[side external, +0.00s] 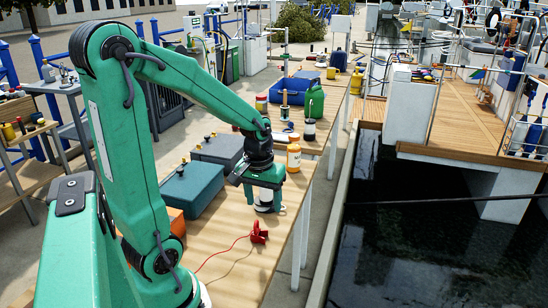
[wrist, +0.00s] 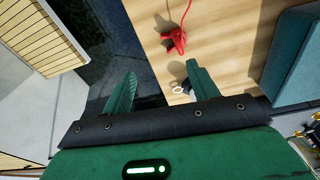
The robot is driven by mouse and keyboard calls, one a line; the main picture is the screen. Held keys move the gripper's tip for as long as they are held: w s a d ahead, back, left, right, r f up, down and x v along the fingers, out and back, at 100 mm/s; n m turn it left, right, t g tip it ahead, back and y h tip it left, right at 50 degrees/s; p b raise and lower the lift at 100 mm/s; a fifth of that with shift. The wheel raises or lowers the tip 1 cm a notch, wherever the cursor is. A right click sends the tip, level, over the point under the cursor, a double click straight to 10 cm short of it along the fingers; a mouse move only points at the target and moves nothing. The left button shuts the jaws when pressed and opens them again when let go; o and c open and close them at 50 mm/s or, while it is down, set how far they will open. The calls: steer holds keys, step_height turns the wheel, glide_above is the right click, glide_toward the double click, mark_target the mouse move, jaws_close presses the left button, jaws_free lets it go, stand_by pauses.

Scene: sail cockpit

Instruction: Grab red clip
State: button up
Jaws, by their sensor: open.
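The red clip (side external: 258,234) lies on the wooden table (side external: 225,262) near its right edge, with a thin red cord running from it to the left. It also shows near the top of the wrist view (wrist: 177,40), beyond my fingertips. My gripper (side external: 266,190) is above the table, farther back than the clip and apart from it. In the wrist view my gripper's two fingers (wrist: 160,82) are spread with nothing held between them. A small white object (side external: 264,206) is just under my gripper in the side view; fingers hide part of it.
A teal box (side external: 192,188) and a grey box (side external: 217,150) stand left of my gripper. An orange-and-white bottle (side external: 293,157) stands behind it. Dark water (side external: 400,240) lies beyond the table's right edge. The tabletop around the clip is mostly clear.

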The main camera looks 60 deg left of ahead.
steer(key=n+g, duration=0.1)
steer(key=n, duration=0.1)
glide_above(256, 221)
step_height(256, 221, down, 4)
steer(key=shift+f, duration=1.5)
steer(key=shift+f, duration=0.1)
steer(key=shift+f, duration=2.5)
steer(key=c, duration=1.1)
steer(key=shift+o, duration=0.2)
steer(key=shift+r, duration=0.2)
